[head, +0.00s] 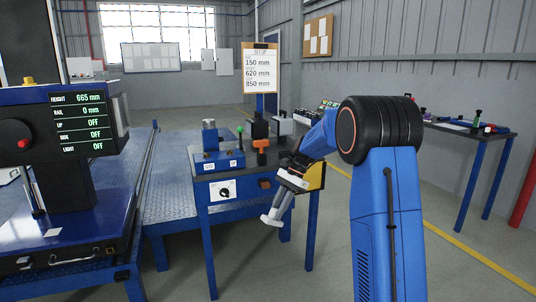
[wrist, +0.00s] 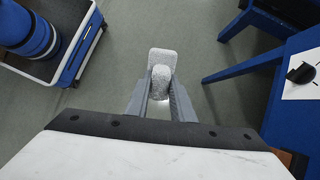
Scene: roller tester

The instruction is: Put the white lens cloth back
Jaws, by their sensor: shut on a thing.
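My gripper (head: 280,207) hangs in front of the blue bench at the middle of the head view, pointing down and to the left. It is shut on the white lens cloth (head: 271,220), which sticks out past the fingertips in open air. In the wrist view the cloth (wrist: 163,58) looks pale and speckled, pinched between the two grey fingers of my gripper (wrist: 162,98). Its lower part is partly hidden between the fingers. Only floor shows behind it there.
The blue bench (head: 228,218) carries a blue fixture (head: 217,159) and an orange-handled part (head: 260,146). A blue tester with a screen (head: 80,122) stands at left. A side table (head: 470,129) with small items is at right. Open floor lies between.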

